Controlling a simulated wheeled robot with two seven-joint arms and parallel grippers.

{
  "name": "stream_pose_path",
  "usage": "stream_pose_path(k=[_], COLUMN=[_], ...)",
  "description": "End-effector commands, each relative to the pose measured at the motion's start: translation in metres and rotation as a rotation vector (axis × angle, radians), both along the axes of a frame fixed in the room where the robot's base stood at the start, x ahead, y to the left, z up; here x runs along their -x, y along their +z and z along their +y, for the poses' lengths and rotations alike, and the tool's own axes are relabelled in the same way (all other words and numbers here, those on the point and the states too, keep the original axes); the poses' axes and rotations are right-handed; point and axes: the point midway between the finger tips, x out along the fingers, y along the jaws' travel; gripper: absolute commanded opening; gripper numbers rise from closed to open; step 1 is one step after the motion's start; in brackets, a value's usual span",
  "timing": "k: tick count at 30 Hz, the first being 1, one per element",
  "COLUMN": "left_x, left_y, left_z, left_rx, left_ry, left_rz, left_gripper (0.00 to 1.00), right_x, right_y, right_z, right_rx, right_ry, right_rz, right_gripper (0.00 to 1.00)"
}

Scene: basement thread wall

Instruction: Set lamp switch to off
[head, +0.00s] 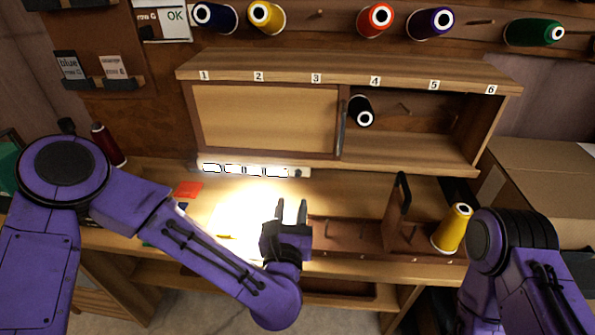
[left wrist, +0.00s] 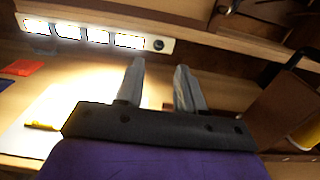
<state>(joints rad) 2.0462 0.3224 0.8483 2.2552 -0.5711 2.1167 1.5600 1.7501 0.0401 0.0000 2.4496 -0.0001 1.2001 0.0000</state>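The lamp (head: 245,170) is a white strip with bright lit panels under the wooden cabinet, and it casts a bright pool on the bench. A small dark round knob (head: 298,173) sits at the strip's right end; it is the likely switch. In the left wrist view the lamp (left wrist: 85,34) is at the upper left, with the dark knob (left wrist: 158,44) at its right end. My left gripper (head: 291,211) is open and empty, below and in front of the knob, apart from it. Its two fingers (left wrist: 158,85) point toward the cabinet underside. My right gripper is out of view.
The cabinet's sliding panel (head: 262,117) is above the lamp. A brown wooden caddy (head: 403,232) with a dark handle and a yellow spool (head: 452,229) stand to the right. A red piece (head: 187,188) lies left on the bench. A cardboard box (head: 545,185) stands far right.

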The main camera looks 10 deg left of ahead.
Motion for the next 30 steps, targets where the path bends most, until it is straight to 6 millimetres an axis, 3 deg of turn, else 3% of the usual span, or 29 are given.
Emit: stream_pose_path(k=[13, 18, 24, 25, 28, 30], left_x=[-0.087, -0.099, -0.100, -0.100, -0.100, -0.100], left_y=[0.000, -0.002, -0.003, -0.003, -0.002, -0.002], left_z=[0.001, 0.000, 0.000, 0.000, 0.000, 0.000], left_rx=[-0.004, -0.006, -0.006, -0.006, -0.006, -0.006], left_ry=[0.002, 0.000, -0.001, -0.001, -0.001, -0.001], left_rz=[0.004, 0.006, 0.005, 0.005, 0.005, 0.005], left_gripper=[0.38, 0.38, 0.38, 0.35, 0.03, 0.00], right_x=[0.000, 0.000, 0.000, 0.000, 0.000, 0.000], right_y=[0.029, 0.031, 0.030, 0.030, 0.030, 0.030], right_z=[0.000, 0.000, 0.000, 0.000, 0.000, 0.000], right_rx=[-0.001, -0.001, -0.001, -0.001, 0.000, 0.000], right_ry=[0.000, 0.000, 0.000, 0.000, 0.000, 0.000], right_rz=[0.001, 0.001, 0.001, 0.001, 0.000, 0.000], right_gripper=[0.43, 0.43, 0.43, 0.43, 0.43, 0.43])
